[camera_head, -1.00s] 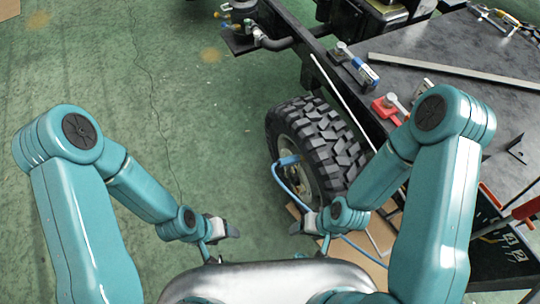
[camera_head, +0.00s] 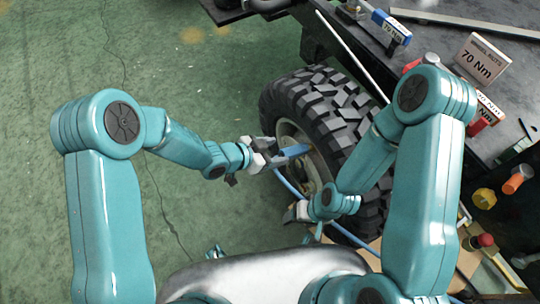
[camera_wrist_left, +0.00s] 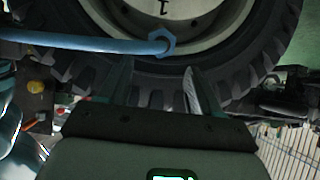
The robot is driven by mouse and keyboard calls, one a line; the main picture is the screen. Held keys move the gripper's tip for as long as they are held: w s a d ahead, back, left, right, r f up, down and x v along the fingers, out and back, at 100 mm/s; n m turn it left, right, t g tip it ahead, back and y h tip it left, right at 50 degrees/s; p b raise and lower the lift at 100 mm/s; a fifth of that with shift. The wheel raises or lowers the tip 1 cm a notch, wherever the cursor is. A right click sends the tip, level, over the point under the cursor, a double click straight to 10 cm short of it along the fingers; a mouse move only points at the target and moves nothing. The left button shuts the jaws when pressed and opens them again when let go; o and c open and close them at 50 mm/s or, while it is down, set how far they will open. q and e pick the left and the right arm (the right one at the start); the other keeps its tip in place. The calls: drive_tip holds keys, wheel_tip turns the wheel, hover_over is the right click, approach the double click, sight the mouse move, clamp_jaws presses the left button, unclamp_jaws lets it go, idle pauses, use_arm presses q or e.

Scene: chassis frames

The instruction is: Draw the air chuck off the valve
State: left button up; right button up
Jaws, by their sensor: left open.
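The blue air chuck (camera_head: 296,150) sits at the hub side of the big black-treaded wheel (camera_head: 322,105), and its blue hose (camera_head: 287,184) hangs down from there. My left gripper (camera_head: 272,157) is open, its fingers reaching to the chuck's near end. In the left wrist view the chuck (camera_wrist_left: 161,42) lies in front of the pale rim, just beyond the gap between the two spread fingers (camera_wrist_left: 158,82). I see no grip on it. The valve under the chuck is hidden. My right gripper (camera_head: 298,212) is low beside the wheel, with its fingers too small to read.
A dark workbench (camera_head: 445,50) stands at the right, with a "70 Nm" sign (camera_head: 482,58), a blue-labelled tool (camera_head: 391,27) and red items. A long thin rod (camera_head: 350,55) slants beside the wheel. Green floor (camera_head: 60,60) is open at the left.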

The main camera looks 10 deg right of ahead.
sight(289, 150)
use_arm(q)
drive_tip(key=x, duration=0.1)
drive_tip(key=b+x, duration=0.1)
drive_tip(key=x, duration=0.1)
drive_tip(key=b+x, duration=0.1)
drive_tip(key=shift+s+d+f, duration=0.1)
drive_tip(key=shift+d+f, duration=0.2)
drive_tip(key=shift+f, duration=0.1)
drive_tip(key=shift+d+f+b, duration=0.15)
drive_tip(key=shift+d+b, duration=0.15)
drive_tip(key=shift+d, duration=0.05)
drive_tip(key=shift+w+d+f+b, duration=0.35)
drive_tip(key=shift+d+f, duration=0.05)
drive_tip(key=shift+d, duration=0.35)
drive_tip(key=shift+w, duration=0.15)
drive_tip(key=c, duration=1.2)
